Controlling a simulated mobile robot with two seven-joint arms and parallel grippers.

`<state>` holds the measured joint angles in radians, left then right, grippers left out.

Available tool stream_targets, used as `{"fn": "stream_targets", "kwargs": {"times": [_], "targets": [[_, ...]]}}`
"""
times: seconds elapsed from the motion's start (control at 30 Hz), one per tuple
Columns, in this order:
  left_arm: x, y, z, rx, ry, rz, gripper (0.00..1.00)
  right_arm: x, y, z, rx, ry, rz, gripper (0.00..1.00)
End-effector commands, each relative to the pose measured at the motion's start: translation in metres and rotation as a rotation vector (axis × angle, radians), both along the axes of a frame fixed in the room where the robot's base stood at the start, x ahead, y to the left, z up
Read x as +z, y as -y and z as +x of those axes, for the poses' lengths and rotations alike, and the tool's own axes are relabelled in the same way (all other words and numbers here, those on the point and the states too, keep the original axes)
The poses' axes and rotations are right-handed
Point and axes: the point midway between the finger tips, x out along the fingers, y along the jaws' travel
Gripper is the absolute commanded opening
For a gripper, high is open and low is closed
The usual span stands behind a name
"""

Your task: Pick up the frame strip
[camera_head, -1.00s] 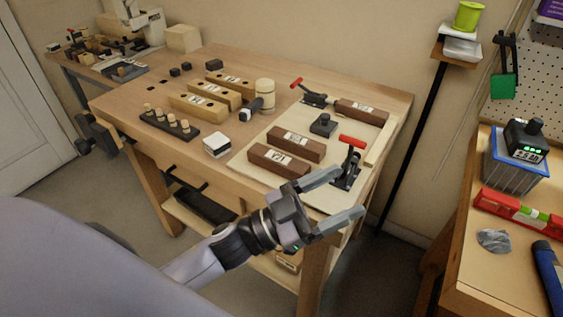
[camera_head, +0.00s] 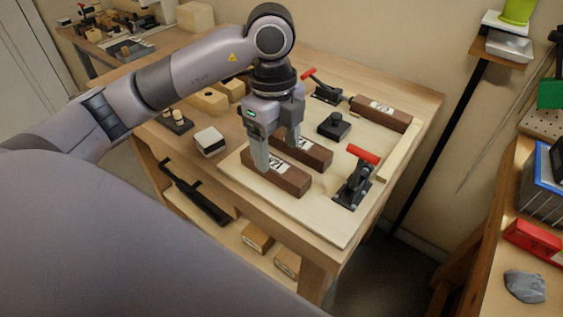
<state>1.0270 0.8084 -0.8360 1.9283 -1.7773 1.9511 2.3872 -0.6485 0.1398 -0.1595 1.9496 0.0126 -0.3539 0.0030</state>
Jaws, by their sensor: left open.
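Three dark brown wooden strips with white labels lie on a pale board on the bench; which one is the frame strip I cannot tell from the labels. The front strip (camera_head: 290,183) lies nearest, the middle strip (camera_head: 318,153) just behind it, and the back strip (camera_head: 384,113) lies further right. My left gripper (camera_head: 276,156) points down over the front strip, jaws open. One finger is on its near side and covers part of it; the other is toward the gap before the middle strip. Contact cannot be told. My right gripper is not in view.
The pale board (camera_head: 330,220) carries a red-handled clamp (camera_head: 356,180) to the right, another clamp (camera_head: 325,91) behind, and a black knobbed block (camera_head: 334,126). A white-topped block (camera_head: 209,141) stands left. The board's front right corner is clear.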

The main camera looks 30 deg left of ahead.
Motion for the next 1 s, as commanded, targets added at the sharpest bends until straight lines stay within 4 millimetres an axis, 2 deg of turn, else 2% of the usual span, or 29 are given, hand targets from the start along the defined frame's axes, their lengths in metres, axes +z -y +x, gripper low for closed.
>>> {"fn": "stream_targets", "kwargs": {"times": [0.03, 0.17, 0.6, 0.9, 0.93, 1.0], "targets": [[0.003, -0.007, 0.002, 0.030, 0.010, 0.032, 0.72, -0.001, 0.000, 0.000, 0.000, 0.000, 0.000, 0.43], [-0.003, -0.014, 0.003, 0.060, 0.015, 0.061, 0.72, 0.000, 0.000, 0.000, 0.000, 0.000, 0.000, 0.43], [-0.060, -0.015, 0.009, 0.055, 0.011, 0.057, 0.72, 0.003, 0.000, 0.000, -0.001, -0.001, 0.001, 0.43], [-0.066, -0.015, 0.009, 0.053, 0.015, 0.056, 0.72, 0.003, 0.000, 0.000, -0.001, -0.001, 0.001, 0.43], [-0.066, -0.015, 0.009, 0.053, 0.015, 0.056, 0.69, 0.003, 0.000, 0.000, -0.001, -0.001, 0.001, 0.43], [-0.066, -0.015, 0.009, 0.053, 0.015, 0.055, 0.46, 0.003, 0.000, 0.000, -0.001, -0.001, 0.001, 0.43]]}}
